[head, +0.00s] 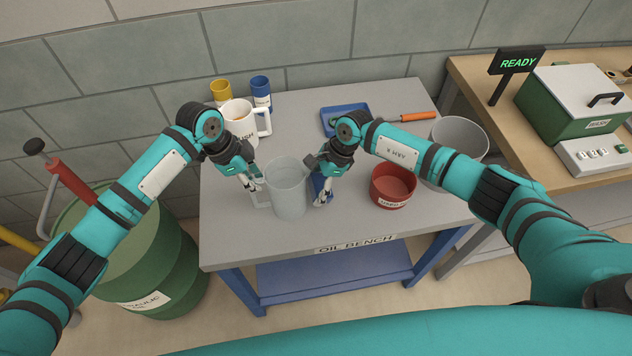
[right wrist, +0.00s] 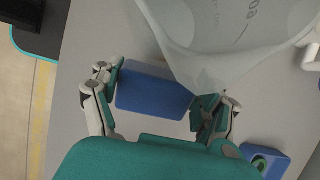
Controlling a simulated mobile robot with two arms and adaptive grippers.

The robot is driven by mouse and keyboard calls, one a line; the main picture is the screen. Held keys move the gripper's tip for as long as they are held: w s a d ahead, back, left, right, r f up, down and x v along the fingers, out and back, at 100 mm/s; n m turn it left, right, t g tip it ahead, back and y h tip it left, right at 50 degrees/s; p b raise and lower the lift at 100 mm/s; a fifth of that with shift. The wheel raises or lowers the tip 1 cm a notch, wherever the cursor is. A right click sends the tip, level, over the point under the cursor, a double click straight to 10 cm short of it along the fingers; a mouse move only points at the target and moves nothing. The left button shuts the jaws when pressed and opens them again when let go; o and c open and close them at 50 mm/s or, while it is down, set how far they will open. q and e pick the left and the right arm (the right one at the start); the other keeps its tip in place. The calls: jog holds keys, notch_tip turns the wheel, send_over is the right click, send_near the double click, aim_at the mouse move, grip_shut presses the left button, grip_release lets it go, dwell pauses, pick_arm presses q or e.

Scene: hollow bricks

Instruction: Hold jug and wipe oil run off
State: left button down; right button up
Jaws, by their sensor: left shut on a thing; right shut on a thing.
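A translucent, pale grey jug (head: 288,192) stands upright near the middle of the grey bench top. Its handle (head: 261,198) points left, and my left gripper (head: 255,184) is shut on it. My right gripper (head: 324,190) is at the jug's right side, shut on a blue block-like wipe (head: 317,184). In the right wrist view the wipe (right wrist: 155,90) lies between the two fingers, close by the jug's wall (right wrist: 215,55). I cannot tell whether it touches the jug. I cannot make out any oil run on the jug.
A white jug (head: 238,122) and yellow (head: 221,92) and blue (head: 261,92) containers stand at the back left. A blue tray (head: 363,106) and an orange-handled tool (head: 408,116) lie behind. A red bowl (head: 392,189) and grey bucket (head: 460,135) stand right. The bench's front strip is clear.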

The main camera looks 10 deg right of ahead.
jog(key=shift+a, duration=0.3)
dwell(0.5)
jog(key=shift+r, duration=0.15)
jog(key=shift+r, duration=3.05)
jog(key=shift+f, duration=3.2)
jog(key=shift+r, duration=3.2)
jog(key=shift+f, duration=3.2)
jog(key=shift+r, duration=2.5)
